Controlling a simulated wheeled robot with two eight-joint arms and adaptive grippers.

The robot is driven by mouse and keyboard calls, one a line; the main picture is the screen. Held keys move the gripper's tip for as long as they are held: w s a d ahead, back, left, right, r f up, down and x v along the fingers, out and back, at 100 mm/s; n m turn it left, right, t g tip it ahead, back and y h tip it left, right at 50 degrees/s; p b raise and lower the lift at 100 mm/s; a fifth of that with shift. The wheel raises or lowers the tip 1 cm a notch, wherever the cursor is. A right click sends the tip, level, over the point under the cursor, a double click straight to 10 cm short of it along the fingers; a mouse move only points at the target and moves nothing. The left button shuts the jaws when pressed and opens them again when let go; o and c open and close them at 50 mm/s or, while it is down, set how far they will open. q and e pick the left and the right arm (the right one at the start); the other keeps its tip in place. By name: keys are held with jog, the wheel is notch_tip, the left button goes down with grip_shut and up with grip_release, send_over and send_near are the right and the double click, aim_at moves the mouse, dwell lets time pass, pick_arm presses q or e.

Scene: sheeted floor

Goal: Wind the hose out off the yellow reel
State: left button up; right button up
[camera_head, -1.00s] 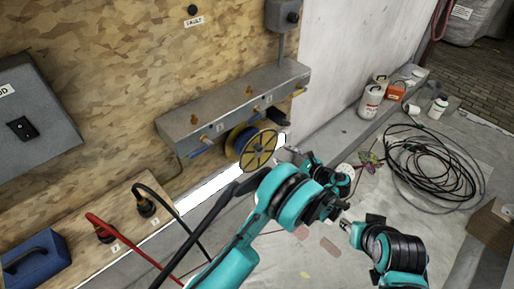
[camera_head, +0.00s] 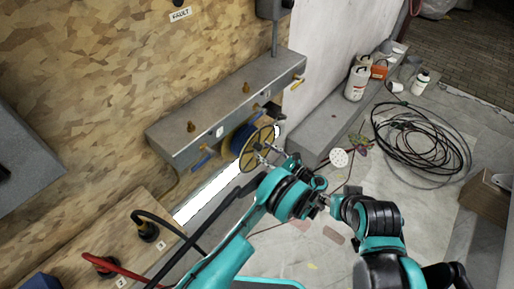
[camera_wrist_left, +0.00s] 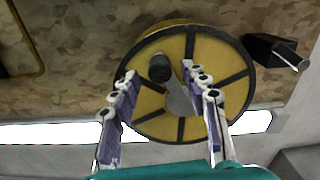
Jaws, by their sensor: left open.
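The yellow reel (camera_head: 256,150) stands upright at the front of a grey metal ledge, with blue hose (camera_head: 238,139) wound behind its spoked face. In the left wrist view the reel's face (camera_wrist_left: 205,50) fills the middle, with dark spokes and a dark crank knob (camera_wrist_left: 160,68) on it. My left gripper (camera_head: 270,154) is open in front of the reel. In the left wrist view its two fingers (camera_wrist_left: 160,76) stand either side of the knob, with gaps visible. My right gripper (camera_head: 326,202) is low beside my left wrist, mostly hidden, its jaws unclear.
The grey ledge (camera_head: 215,112) carries brass fittings and valve handles. Red and black cables run from sockets (camera_head: 147,231) at lower left, close to my left arm. A coiled black cable (camera_head: 420,140) lies on the floor at right, with white containers (camera_head: 356,83) behind it.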

aim_at(261, 149)
pick_arm(q)
jog(key=shift+b+x, duration=0.4)
jog(key=shift+x, duration=1.5)
jog(key=shift+c, duration=0.2)
grip_shut()
jog(key=shift+s, duration=0.1)
jog(key=shift+s+a+f+n, duration=0.3)
jog(key=shift+s+f+n, duration=0.1)
jog(key=shift+n, duration=0.4)
jog(key=shift+s+a+f+n, duration=0.25)
jog(key=shift+s+n, duration=0.1)
jog(key=shift+n, duration=0.45)
jog(key=shift+s+a+f+n, duration=0.3)
jog(key=shift+f+n, duration=0.25)
jog(key=shift+n, duration=0.4)
jog(key=shift+s+a+f+n, duration=0.2)
jog(key=shift+s+f+n, duration=0.3)
jog(key=shift+n, duration=0.45)
jog(key=shift+w, duration=0.1)
